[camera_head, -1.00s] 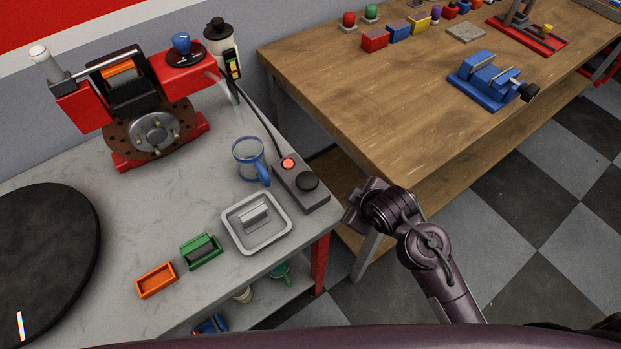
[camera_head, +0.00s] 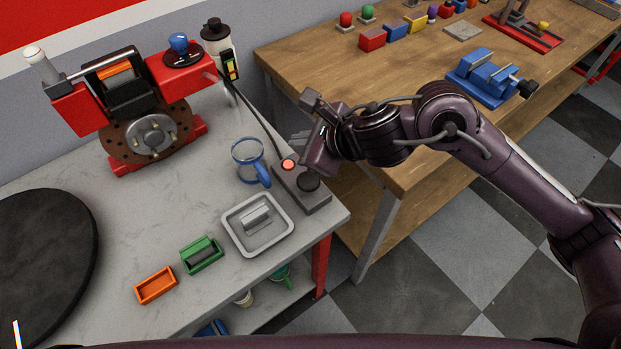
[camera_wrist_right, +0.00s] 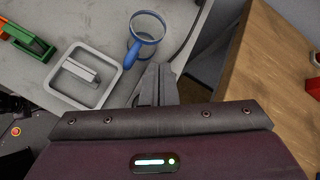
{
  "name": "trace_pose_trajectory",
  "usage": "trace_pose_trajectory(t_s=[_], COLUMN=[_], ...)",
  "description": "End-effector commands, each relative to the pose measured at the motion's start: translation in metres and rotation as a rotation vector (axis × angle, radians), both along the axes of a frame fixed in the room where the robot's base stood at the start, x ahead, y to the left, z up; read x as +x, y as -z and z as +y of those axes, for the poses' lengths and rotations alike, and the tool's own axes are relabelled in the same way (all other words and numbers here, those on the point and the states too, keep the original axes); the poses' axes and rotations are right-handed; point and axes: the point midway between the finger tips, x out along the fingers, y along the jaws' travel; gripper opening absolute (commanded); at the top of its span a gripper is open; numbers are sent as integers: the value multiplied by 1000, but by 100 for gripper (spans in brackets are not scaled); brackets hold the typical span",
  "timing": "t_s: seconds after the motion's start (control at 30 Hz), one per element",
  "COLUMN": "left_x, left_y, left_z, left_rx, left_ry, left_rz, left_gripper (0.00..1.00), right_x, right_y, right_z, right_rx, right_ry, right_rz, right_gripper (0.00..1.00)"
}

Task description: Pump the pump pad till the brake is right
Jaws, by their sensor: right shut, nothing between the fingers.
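The pump pad is a round black pad (camera_head: 308,182) on a grey box (camera_head: 315,200) near the right edge of the grey bench, with a lit red light (camera_head: 288,165) beside it. A cable runs from the box to a bottle with a coloured gauge strip (camera_head: 229,66). The brake, a brown disc (camera_head: 122,135) with a silver hub, sits in a red stand (camera_head: 187,72) at the back left. My right gripper (camera_head: 298,142) is shut and empty, above and behind the pad, apart from it. Its fingers show together in the wrist view (camera_wrist_right: 157,72). My left gripper is out of view.
A magnifier with blue handle (camera_head: 262,172), a grey tray (camera_head: 231,236), a green box (camera_head: 203,264) and an orange box (camera_head: 157,286) lie left of the pad. A wooden bench (camera_head: 330,60) with a blue vise (camera_head: 482,80) stands at the right.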

Motion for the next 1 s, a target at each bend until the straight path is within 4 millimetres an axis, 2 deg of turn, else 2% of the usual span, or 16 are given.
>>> trace_pose_trajectory(t_s=[0.1,0.23,0.67,0.87,1.0], left_x=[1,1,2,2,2], left_y=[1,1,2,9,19], left_z=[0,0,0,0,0], left_rx=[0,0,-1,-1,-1], left_ry=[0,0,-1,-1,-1], left_rz=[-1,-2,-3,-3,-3], left_gripper=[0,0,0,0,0], right_x=[0,-1,-2,-2,-2], right_y=[-1,1,2,14,30], right_z=[-12,-19,-20,-20,-20], right_rx=[-144,-219,-230,-229,-228], right_ry=[-131,-201,-213,-212,-212], right_rz=[-91,-132,-138,-137,-136], right_gripper=[0,0,0,0,0])
